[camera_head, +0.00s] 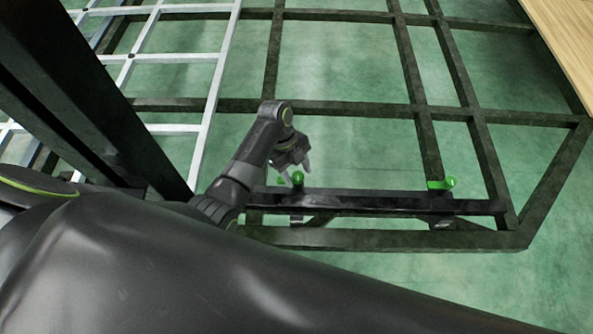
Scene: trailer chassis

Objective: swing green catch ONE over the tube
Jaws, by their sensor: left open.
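Two small green catches show along a dark tube (370,202) on the near side of the chassis. One green catch (297,178) is near the tube's left part, and the other green catch (442,184) is near its right part. I see no labels that tell which is ONE. The right catch has a flat arm pointing left; the left one looks more upright and is partly hidden. My left gripper (296,172) is open, with its fingers pointing down at the left catch. I cannot tell whether they touch it. My right gripper is out of view.
The dark chassis frame (345,110) has several crossing beams over a green floor (340,150). A pale metal grid (180,58) lies at the upper left, and a wooden board (565,35) is at the upper right. My own dark arm link fills the foreground.

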